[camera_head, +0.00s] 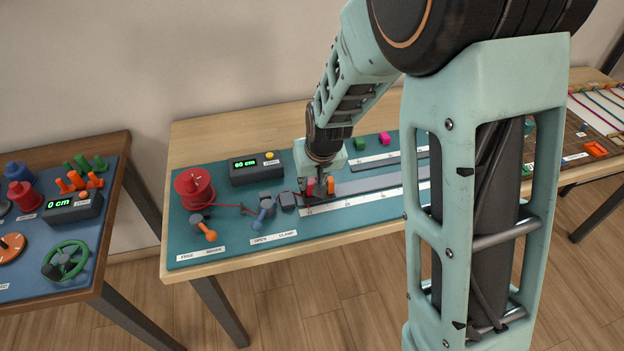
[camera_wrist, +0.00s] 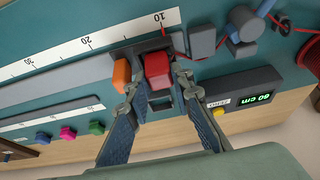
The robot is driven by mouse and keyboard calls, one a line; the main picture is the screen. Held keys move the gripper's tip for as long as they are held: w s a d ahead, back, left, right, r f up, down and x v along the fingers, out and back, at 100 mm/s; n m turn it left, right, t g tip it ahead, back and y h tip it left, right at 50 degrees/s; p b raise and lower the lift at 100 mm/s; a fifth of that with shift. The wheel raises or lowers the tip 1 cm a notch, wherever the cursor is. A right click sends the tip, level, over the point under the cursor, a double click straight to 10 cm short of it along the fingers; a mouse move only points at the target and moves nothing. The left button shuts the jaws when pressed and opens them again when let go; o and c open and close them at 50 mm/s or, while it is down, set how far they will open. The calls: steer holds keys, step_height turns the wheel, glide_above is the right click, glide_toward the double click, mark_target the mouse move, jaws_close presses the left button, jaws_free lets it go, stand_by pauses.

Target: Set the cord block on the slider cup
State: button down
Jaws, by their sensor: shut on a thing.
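The cord block, a small red block (camera_wrist: 157,68), is between the fingers of my gripper (camera_wrist: 156,88) in the wrist view. In the head view the red block (camera_head: 310,187) shows at the left end of the ruler track, below my gripper (camera_head: 321,184). A thin red cord runs from the block toward the guides. The dark slider (camera_wrist: 138,50) lies right under or around the block, with an orange lever (camera_wrist: 121,72) beside it. The slider cup is largely hidden by the block and fingers, so I cannot tell whether the block rests in it.
A red spool (camera_head: 193,187), an orange-handled brake (camera_head: 205,229) and a blue-handled clamp (camera_head: 264,213) stand left of the track. A display box (camera_head: 257,169) reads about 60 cm. Green (camera_head: 361,144) and magenta (camera_head: 384,138) pieces lie behind. The ruler track (camera_head: 385,183) extends right.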

steer(key=shift+f, duration=0.35)
steer(key=c, duration=1.6)
jaws_free()
steer(key=shift+r, duration=0.1)
steer(key=shift+r+p, duration=2.75)
steer(key=shift+r, duration=1.25)
